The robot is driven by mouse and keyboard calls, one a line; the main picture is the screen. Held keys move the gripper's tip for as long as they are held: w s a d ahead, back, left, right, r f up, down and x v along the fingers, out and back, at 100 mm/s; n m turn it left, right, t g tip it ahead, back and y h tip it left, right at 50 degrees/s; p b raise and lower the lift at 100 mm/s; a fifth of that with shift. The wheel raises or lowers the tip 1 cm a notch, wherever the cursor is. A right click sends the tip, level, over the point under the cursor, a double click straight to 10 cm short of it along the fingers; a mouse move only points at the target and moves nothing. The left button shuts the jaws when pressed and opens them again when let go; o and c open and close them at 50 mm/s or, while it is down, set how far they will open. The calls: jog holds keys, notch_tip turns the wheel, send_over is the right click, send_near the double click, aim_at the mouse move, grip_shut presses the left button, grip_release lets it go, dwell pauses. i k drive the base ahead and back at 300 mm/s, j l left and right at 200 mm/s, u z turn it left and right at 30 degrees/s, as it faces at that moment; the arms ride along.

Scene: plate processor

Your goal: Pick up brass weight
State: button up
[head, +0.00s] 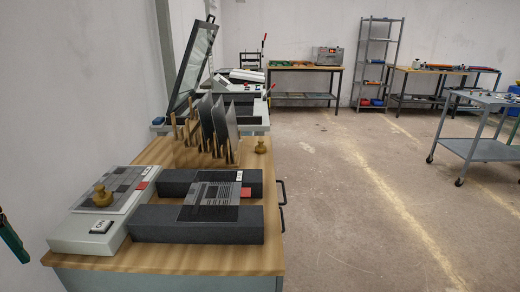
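Two brass-coloured weights with knobbed tops show in the head view. One brass weight (102,196) stands upright on the pale, grid-marked panel (88,232) at the left of the wooden-topped cabinet (200,262). The other, smaller-looking brass weight (261,146) stands on the wooden top near its far right edge, beside the upright plates. Nothing touches either weight from above. My gripper is not recognisable in the view.
A dark block fixture (200,224) with a plate across it fills the middle of the top. Upright dark plates (218,125) stand in a wooden rack behind. A raised-lid machine (194,70) is beyond. Open floor (350,220) lies right; a grey cart (480,149) stands farther right.

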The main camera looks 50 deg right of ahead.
aim_at(260, 148)
jog(key=k+l+u, duration=0.25)
jog(key=l, duration=0.25)
jog(key=k+l+u, duration=0.6)
jog(key=k+u, duration=0.3)
jog(key=k+l+u, duration=0.1)
jog(key=k+u, duration=0.35)
jog(key=k+j+u, duration=0.1)
jog(key=k+u, duration=0.35)
jog(key=k+l+u, duration=0.1)
jog(key=k+u, duration=0.15)
jog(key=u, duration=0.25)
jog(key=k+u, duration=0.25)
jog(key=u, duration=0.25)
jog(key=k+u, duration=0.25)
jog(key=u, duration=0.2)
jog(key=k+u, duration=0.45)
jog(key=k, duration=0.25)
jog(key=k+l+z, duration=0.25)
jog(key=k+z, duration=0.2)
jog(key=k+l+z, duration=0.4)
jog(key=k, duration=0.25)
jog(key=k+l+z, duration=0.25)
jog(key=l, duration=0.3)
jog(key=k+l+z, duration=0.1)
jog(key=l, duration=0.2)
jog(key=k, duration=0.05)
